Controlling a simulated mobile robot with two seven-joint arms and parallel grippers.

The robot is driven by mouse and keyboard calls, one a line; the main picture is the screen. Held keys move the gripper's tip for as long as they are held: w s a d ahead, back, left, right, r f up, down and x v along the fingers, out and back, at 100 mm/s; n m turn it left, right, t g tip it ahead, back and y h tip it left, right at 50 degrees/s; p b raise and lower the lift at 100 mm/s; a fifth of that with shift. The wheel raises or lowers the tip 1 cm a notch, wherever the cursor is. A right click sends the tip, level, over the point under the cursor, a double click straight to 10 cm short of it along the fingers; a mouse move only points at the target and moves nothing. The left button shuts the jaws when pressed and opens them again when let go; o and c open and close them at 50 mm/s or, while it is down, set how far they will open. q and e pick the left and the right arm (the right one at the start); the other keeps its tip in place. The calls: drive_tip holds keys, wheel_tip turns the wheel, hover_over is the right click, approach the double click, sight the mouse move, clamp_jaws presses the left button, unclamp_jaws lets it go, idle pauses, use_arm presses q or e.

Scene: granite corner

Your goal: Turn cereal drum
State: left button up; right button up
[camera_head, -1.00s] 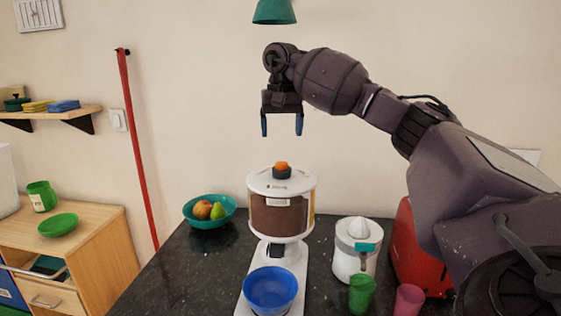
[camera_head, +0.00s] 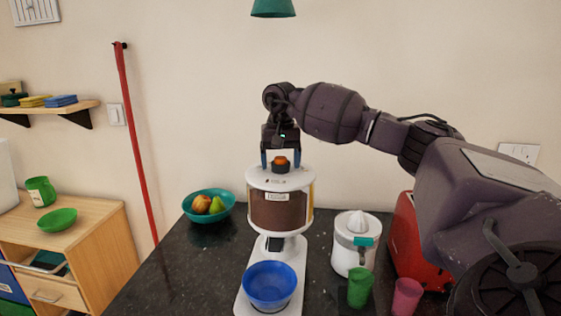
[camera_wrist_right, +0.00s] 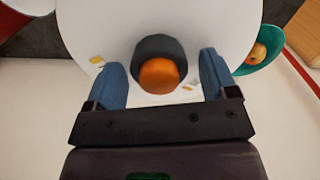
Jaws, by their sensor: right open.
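The cereal drum (camera_head: 280,208) is a clear cylinder of brown cereal with a white lid, standing on a white dispenser base. On the lid is a dark knob with an orange top (camera_head: 281,161). A blue bowl (camera_head: 270,285) sits on the base under the drum. My right gripper (camera_head: 281,163) points down over the lid, with its blue fingers open on either side of the knob. In the right wrist view the knob (camera_wrist_right: 159,72) lies between the fingers (camera_wrist_right: 165,82), with gaps on both sides. My left gripper is not in view.
A white juicer (camera_head: 352,245), a green cup (camera_head: 360,287), a pink cup (camera_head: 407,296) and a red appliance (camera_head: 418,245) stand to the right. A teal fruit bowl (camera_head: 208,207) is at the left. Dark countertop (camera_head: 185,270) is clear at front left.

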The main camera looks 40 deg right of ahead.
drive_tip(key=shift+f, duration=0.1)
drive_tip(key=shift+c, duration=0.3)
drive_tip(key=c, duration=1.2)
